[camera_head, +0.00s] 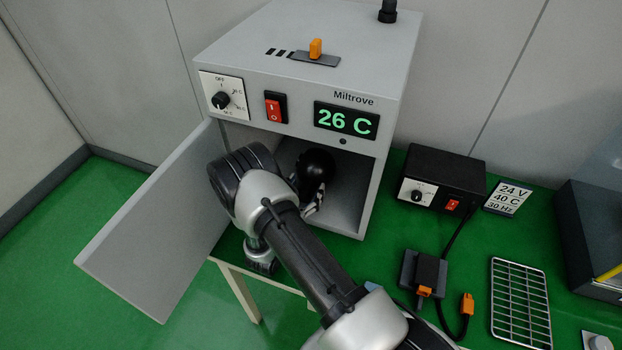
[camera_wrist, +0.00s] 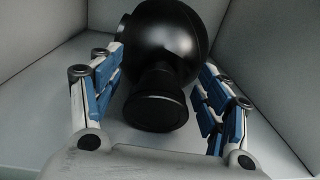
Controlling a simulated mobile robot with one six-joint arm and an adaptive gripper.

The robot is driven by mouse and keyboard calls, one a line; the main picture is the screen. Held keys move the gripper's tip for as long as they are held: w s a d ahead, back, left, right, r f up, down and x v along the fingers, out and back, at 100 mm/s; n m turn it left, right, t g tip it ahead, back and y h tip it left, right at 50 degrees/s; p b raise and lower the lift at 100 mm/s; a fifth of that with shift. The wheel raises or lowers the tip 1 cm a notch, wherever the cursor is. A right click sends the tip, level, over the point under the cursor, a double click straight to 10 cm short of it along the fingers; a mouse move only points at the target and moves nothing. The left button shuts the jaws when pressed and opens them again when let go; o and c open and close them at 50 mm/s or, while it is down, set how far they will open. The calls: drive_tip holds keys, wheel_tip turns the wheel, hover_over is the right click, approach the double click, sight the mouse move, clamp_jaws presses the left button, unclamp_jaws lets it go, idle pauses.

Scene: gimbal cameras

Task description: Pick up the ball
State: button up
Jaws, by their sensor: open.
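The ball (camera_head: 316,165) is black and glossy and sits inside the grey oven-like cabinet (camera_head: 384,88), whose door (camera_head: 150,235) stands open to the left. In the wrist view the ball (camera_wrist: 165,40) shows with a short black cylindrical neck (camera_wrist: 158,103) facing me. My gripper (camera_wrist: 158,100) is open, with one blue-padded finger on each side of the neck and the lower ball. Gaps show between the pads and the neck, wider on the left; I cannot tell if any pad touches the ball. In the head view my arm hides most of the gripper.
The cabinet's walls and floor close in around my gripper. To the right on the green table are a black control box (camera_head: 445,170), a sign (camera_head: 508,198) and a wire rack (camera_head: 520,305).

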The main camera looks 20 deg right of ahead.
drive_tip(key=shift+c, duration=0.4)
drive_tip(key=c, duration=1.5)
